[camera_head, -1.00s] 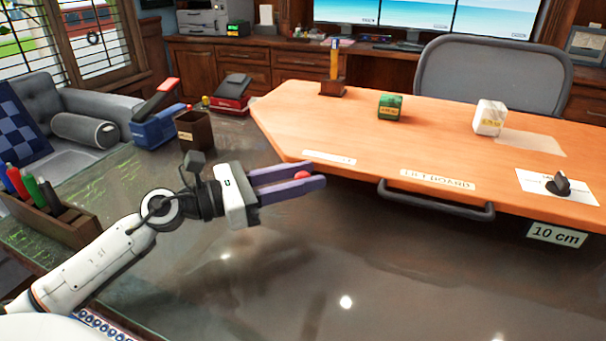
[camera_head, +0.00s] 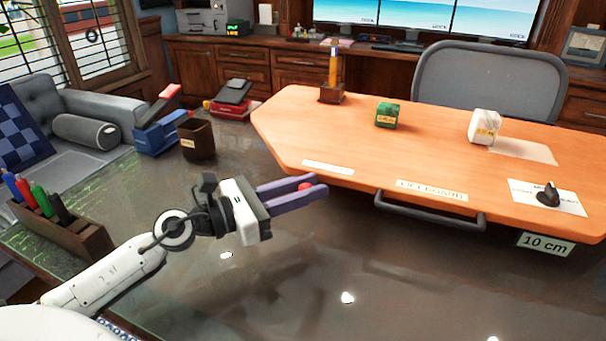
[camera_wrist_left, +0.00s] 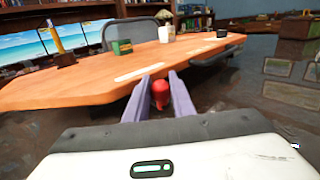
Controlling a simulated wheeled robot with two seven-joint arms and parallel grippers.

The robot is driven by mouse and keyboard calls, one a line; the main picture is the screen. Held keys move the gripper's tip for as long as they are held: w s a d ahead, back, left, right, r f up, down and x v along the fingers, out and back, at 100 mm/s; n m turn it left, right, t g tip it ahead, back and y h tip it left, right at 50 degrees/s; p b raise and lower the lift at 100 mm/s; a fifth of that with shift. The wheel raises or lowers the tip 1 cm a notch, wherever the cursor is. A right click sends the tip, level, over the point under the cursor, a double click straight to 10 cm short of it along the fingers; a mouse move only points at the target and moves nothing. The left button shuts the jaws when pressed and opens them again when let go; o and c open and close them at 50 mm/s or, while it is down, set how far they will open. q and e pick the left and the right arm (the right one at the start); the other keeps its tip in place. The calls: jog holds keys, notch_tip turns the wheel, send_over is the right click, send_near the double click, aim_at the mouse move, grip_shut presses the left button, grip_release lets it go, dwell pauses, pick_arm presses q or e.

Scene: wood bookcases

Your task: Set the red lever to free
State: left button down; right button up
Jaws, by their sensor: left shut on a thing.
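The red lever (camera_head: 305,187) shows as a small rounded red knob between the fingers of my left gripper (camera_head: 307,188), just off the front left edge of the orange board. My left gripper is shut on it, its fingers pointing right and slightly up. In the left wrist view the red knob (camera_wrist_left: 160,92) sits between the two purple fingers, below the board's edge. The rest of the lever is hidden. A pale label (camera_head: 328,168) lies on the board near it, too small to read. My right gripper is not in view.
The orange board (camera_head: 300,130) has a front handle (camera_head: 430,212), a "LIFT BOARD" label (camera_head: 432,190) and a "10 cm" sign (camera_head: 545,244). On it stand a green block (camera_head: 386,114), a white block (camera_head: 486,125) and a black pointer knob (camera_head: 548,194). The dark tabletop in front is clear.

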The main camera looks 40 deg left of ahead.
pick_arm(q)
jog(key=shift+d+r+y+p, duration=0.15)
jog(key=shift+y+p, duration=0.25)
jog(key=shift+p, duration=0.05)
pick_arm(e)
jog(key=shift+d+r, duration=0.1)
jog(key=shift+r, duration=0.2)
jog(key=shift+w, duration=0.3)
pick_arm(q)
jog(key=c, duration=1.8)
grip_release()
jog(key=shift+o, duration=0.2)
jog(key=shift+f, duration=0.2)
jog(key=shift+s+f+b, duration=0.1)
jog(key=shift+s+b, duration=0.2)
jog(key=b+v, duration=0.2)
jog(key=v, duration=0.7)
jog(key=shift+w+b, duration=0.1)
jog(key=shift+b, duration=0.3)
jog(key=shift+s+a, duration=0.25)
jog(key=shift+s, duration=0.15)
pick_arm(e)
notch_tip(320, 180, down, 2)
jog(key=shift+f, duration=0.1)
